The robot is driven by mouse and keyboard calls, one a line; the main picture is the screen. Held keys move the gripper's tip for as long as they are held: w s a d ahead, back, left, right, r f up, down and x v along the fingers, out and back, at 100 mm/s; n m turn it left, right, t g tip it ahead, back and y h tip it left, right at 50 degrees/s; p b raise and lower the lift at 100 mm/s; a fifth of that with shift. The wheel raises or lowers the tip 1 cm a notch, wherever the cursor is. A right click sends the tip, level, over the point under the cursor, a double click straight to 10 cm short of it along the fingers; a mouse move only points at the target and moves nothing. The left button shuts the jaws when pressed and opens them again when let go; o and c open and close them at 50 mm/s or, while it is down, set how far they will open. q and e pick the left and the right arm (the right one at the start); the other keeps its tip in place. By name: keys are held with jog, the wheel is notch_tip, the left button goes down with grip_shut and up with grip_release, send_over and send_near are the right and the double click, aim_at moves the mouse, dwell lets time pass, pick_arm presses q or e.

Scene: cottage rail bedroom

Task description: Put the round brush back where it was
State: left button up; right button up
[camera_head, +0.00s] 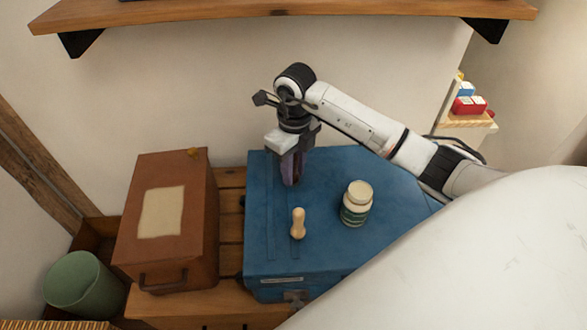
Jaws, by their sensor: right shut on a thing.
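My right gripper (291,160) points down over the back left part of the blue chest (385,240). It is shut on a dark purple thing, which looks like the round brush (291,172). The brush is upright and partly hidden by the fingers. I cannot tell whether its lower end touches the chest lid. A small pale wooden peg-like piece (298,223) stands on the lid in front of it. A green jar with a cream lid (356,204) stands to the right. My left gripper is not in view.
A brown box (195,220) with a pale label stands left of the chest. A green bin (85,285) is at the lower left. A wooden shelf (285,12) overhangs at the top. The right side of the lid is mostly clear, under my arm.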

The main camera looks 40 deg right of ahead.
jog(key=o, duration=1.1)
jog(key=shift+f, duration=0.15)
notch_tip(320, 180, up, 12)
jog(key=shift+s+r, duration=0.1)
jog(key=shift+r, duration=0.1)
